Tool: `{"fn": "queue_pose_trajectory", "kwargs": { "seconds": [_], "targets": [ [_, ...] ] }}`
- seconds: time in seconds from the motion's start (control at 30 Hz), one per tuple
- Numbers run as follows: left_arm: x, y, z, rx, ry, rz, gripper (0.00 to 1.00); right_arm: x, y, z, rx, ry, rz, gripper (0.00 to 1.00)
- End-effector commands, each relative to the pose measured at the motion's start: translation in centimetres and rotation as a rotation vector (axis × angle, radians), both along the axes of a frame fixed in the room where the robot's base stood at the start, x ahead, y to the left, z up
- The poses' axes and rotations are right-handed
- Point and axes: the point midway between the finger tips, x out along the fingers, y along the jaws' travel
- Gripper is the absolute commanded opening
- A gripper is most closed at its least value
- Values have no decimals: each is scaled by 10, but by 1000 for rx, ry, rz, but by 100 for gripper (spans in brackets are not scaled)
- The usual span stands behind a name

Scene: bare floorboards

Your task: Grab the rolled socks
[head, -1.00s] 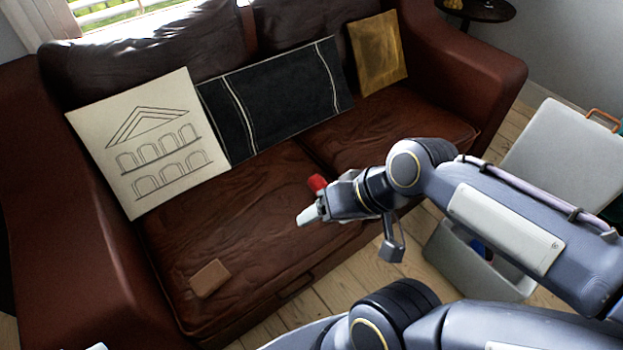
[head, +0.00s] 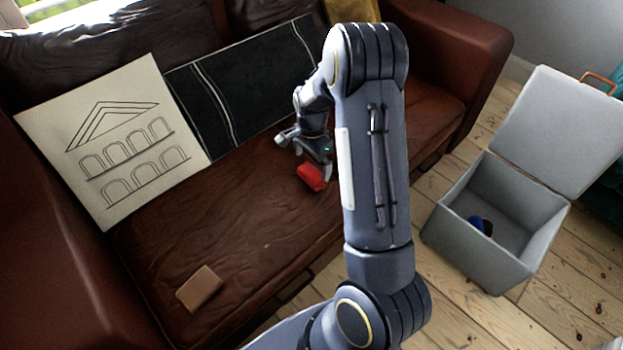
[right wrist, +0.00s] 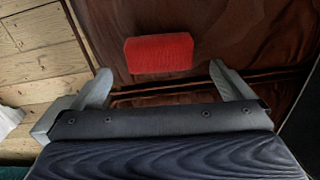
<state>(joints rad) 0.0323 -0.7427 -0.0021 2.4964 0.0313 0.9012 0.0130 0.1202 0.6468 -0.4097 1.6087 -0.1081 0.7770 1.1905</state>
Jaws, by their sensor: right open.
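The rolled socks (head: 312,177) are a bright red bundle resting on the brown leather seat of the sofa. In the right wrist view the red bundle (right wrist: 159,53) lies just ahead of the fingertips, roughly centred between them. My right gripper (head: 305,157) is open and empty, close by the socks at their upper side in the head view. In the right wrist view my right gripper (right wrist: 160,72) shows its two fingers spread wider than the bundle. I cannot tell whether a finger touches it. My left gripper is not in view.
The sofa (head: 230,235) holds a cushion with a building drawing (head: 125,185), a dark striped cushion (head: 250,100) and a small brown flat item (head: 200,289). An open grey box (head: 455,205) with a blue item (head: 476,223) stands on the floorboards at right.

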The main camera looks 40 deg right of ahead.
Motion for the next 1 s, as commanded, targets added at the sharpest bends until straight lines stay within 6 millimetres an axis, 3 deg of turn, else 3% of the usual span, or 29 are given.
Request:
{"fn": "queue_pose_trajectory", "kwargs": {
  "seconds": [0.43,0.7,1.0],
  "targets": [
    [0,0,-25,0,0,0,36,-1,2,-57,2,3,2,100],
    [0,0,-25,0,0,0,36,0,2,-61,2,0,3,100],
    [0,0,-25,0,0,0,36,0,2,-61,2,0,3,62]
  ]
}}
